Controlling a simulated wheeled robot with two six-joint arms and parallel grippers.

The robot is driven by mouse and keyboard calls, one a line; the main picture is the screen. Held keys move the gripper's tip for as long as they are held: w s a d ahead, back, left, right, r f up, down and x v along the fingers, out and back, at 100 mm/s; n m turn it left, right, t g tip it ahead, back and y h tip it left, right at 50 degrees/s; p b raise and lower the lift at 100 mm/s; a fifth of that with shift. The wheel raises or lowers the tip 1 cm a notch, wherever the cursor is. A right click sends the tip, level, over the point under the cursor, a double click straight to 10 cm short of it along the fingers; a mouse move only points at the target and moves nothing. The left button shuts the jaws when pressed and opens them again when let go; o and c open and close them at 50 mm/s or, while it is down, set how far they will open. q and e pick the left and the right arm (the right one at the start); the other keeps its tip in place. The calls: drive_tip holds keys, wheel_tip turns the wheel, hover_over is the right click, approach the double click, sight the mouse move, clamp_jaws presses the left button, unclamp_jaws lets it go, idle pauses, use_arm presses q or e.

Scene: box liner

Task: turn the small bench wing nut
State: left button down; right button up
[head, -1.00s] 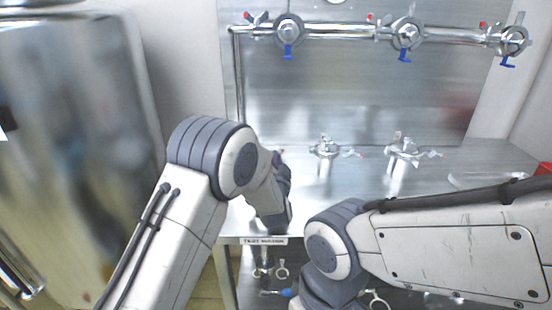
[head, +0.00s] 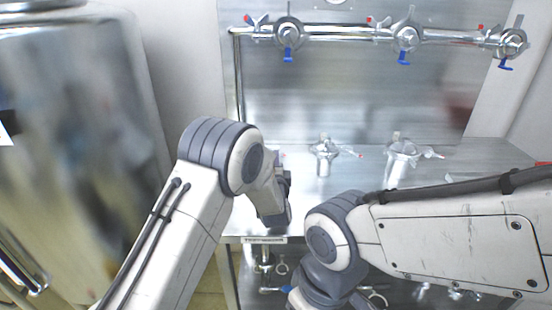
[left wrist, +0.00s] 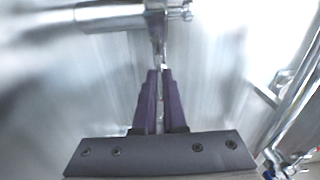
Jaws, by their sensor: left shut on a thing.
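In the left wrist view, my left gripper (left wrist: 160,72) has its two purple fingers closed on a thin metal wing, which I take to be the small bench wing nut (left wrist: 158,44). The wing stands beside a horizontal steel tube end (left wrist: 112,17). In the head view my left forearm and wrist hide this place on the bench, and the fingertips do not show clearly. Two other bench fittings with wing clamps, a left one (head: 325,152) and a right one (head: 402,157), stand in the open to the right. My right gripper is out of view.
A steel pipe (head: 345,34) with several clamps and blue handles runs along the back wall. The steel bench (head: 465,155) carries a label (head: 263,240) on its front edge. Loose rings and clamps lie on a shelf below. A large steel cabinet (head: 70,130) stands left.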

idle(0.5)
use_arm(q)
drive_tip(key=c, duration=1)
unclamp_jaws()
drive_tip(key=s+b, duration=0.1)
drive_tip(key=s, duration=0.9)
drive_tip(key=shift+s, duration=0.25)
